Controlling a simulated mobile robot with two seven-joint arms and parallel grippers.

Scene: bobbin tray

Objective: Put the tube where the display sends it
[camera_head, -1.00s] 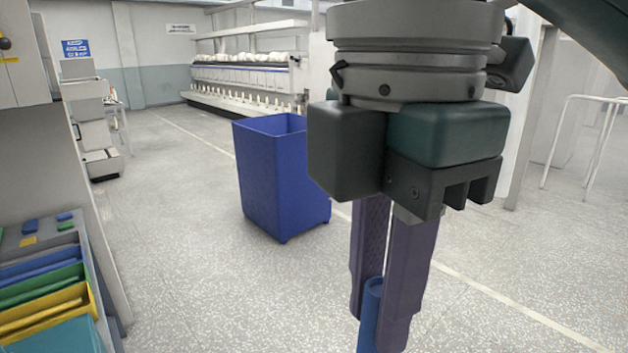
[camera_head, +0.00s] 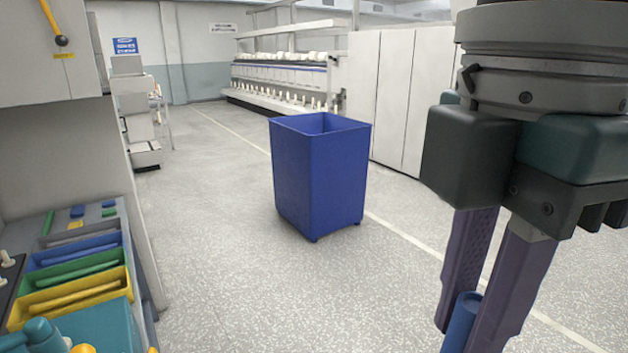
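My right gripper (camera_head: 480,325) hangs down at the right of the head view, its two purple fingers shut on a blue tube (camera_head: 462,322). The tube shows between the fingertips, and its lower end is cut off by the frame's bottom edge. At the lower left is a bench with a row of coloured compartments: grey (camera_head: 80,233), blue (camera_head: 70,250), green (camera_head: 68,269), yellow (camera_head: 70,293) and teal (camera_head: 105,325). The gripper is well to the right of them, over the floor. No readable display shows. My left gripper is not in view.
A tall blue bin (camera_head: 318,180) stands on the speckled floor between the bench and my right gripper. Teal and yellow objects (camera_head: 42,335) lie at the bottom left corner. A spinning machine (camera_head: 285,80) and white cabinets (camera_head: 390,95) stand behind. Floor in front of the bin is clear.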

